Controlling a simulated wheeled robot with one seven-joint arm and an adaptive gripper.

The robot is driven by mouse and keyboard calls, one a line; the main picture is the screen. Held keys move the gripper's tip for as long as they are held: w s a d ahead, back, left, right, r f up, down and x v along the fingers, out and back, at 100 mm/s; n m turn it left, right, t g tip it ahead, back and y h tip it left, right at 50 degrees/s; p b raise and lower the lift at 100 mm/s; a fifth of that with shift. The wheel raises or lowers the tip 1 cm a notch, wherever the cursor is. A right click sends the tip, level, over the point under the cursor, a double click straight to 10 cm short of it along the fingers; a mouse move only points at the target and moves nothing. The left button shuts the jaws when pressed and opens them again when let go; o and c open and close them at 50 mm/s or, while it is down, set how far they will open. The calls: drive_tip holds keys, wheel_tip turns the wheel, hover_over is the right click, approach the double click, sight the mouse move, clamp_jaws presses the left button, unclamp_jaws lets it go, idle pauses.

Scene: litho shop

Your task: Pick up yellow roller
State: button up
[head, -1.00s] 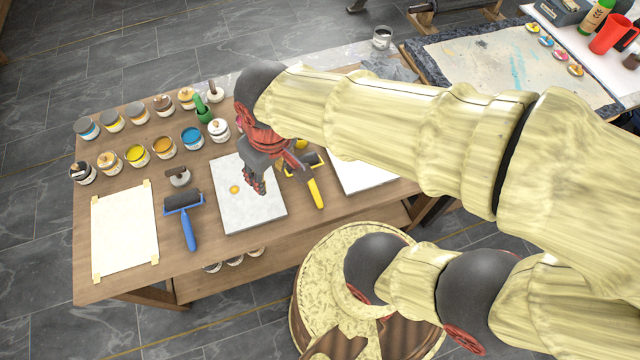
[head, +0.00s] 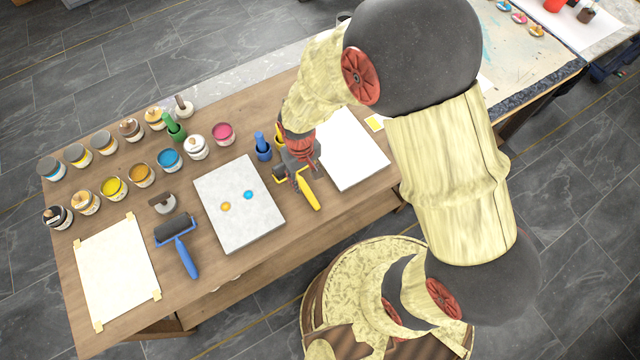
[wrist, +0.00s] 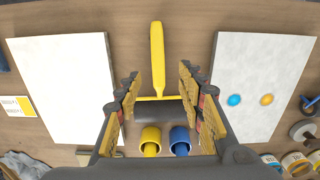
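The yellow roller (head: 309,194) lies on the wooden table between the grey slab and the white sheet. Its yellow handle points towards the table's front edge. In the wrist view the yellow roller (wrist: 157,62) shows its handle beyond the fingers, and its dark drum lies between them. My gripper (head: 294,176) is over the drum end and hides part of it in the head view. In the wrist view my gripper (wrist: 168,82) is open, with one finger on each side of the roller frame. I cannot tell whether either finger touches it.
Blue (wrist: 180,140) and yellow (wrist: 150,140) holders stand close beside the drum. The grey slab (head: 238,222) carries yellow and blue paint spots. A white sheet (head: 350,150) lies right. A blue roller (head: 180,245), taped paper (head: 115,270) and several paint jars (head: 168,160) are left.

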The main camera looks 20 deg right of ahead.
sight(305, 187)
drive_tip(key=shift+w+a+f, duration=0.15)
drive_tip(key=shift+w+f, duration=0.05)
drive_tip(key=shift+f, duration=0.35)
drive_tip(key=f+b, duration=0.1)
drive_tip(key=f, duration=0.2)
drive_tip(key=f+b, duration=0.1)
drive_tip(key=f, duration=0.2)
drive_tip(key=shift+w+f, duration=0.2)
drive_tip(key=shift+f, duration=0.2)
drive_tip(key=shift+c, duration=1)
drive_tip(key=c, duration=0.7)
clamp_jaws()
